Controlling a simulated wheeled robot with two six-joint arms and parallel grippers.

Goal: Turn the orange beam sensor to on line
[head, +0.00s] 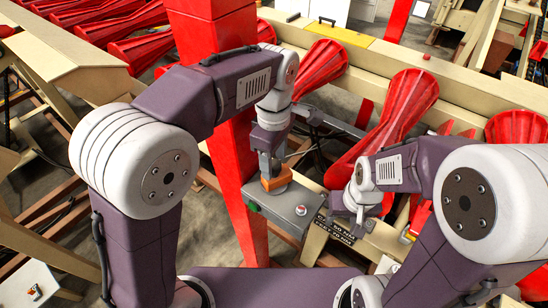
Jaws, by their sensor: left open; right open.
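The orange beam sensor (277,182) is a small orange block at the left end of a grey box (275,208), beside the red post. My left gripper (268,171) points down right at the sensor, with its fingers at the orange block. It is open, and I cannot tell whether the fingers touch the block. The gripper hides part of the sensor, so its exact heading is hard to read. My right gripper (352,213) is open and empty, to the right of the grey box, near a dark lettered plate (336,229).
A thick red post (236,190) rises just left of the sensor. The grey box carries a green button (254,207) and a pale round knob (301,210). Red ribbed rollers (398,110) and a cream frame rail (450,92) stand behind. Dark cables (318,140) hang behind the box.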

